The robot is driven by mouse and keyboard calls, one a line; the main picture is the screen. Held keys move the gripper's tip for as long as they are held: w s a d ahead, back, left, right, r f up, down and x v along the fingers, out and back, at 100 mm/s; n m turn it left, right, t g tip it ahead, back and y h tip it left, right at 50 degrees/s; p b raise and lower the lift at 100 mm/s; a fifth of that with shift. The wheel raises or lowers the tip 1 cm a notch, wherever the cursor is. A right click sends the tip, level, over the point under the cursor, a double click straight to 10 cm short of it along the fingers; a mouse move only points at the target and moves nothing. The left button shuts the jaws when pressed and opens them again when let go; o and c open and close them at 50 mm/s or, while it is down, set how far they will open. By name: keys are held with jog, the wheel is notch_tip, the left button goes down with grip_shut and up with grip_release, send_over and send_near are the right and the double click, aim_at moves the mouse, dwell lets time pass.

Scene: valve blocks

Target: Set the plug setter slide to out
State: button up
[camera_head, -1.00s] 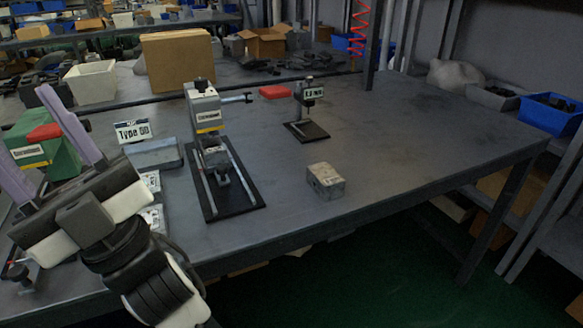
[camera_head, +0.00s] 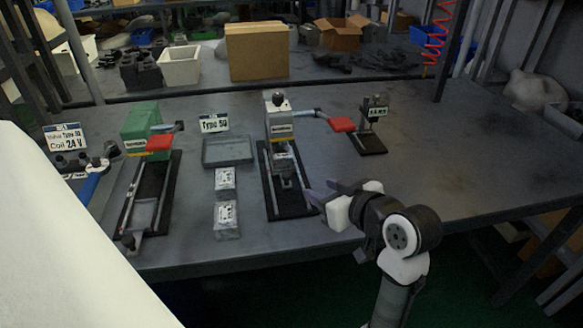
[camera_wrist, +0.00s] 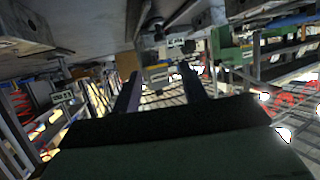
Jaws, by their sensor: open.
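Two machines with slides on black bases stand on the grey bench, and I cannot read which is the plug setter. The grey press (camera_head: 279,125) has a lever with a red grip (camera_head: 342,125) to its right and a small slide (camera_head: 284,172) low between its rails. The green press (camera_head: 141,120) at left has a red grip (camera_head: 159,142) and a long rail bed (camera_head: 146,200) running to the front edge. My gripper (camera_head: 316,192) is open and empty, beside the front right of the grey press's base. Its fingers (camera_wrist: 161,84) show apart in the wrist view.
A grey tray (camera_head: 228,152) and two labelled blocks (camera_head: 225,179) lie between the presses. A small stand (camera_head: 373,125) is at back right. A blue part (camera_head: 92,184) is at far left. The right of the bench is clear.

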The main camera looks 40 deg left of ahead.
aim_at(289, 176)
jog(key=p+x, duration=0.1)
jog(key=x, duration=1.2)
jog(key=shift+w+a+f, duration=0.1)
jog(key=shift+a+f, duration=0.15)
jog(key=shift+f, duration=0.05)
jog(key=shift+c, duration=0.4)
grip_shut()
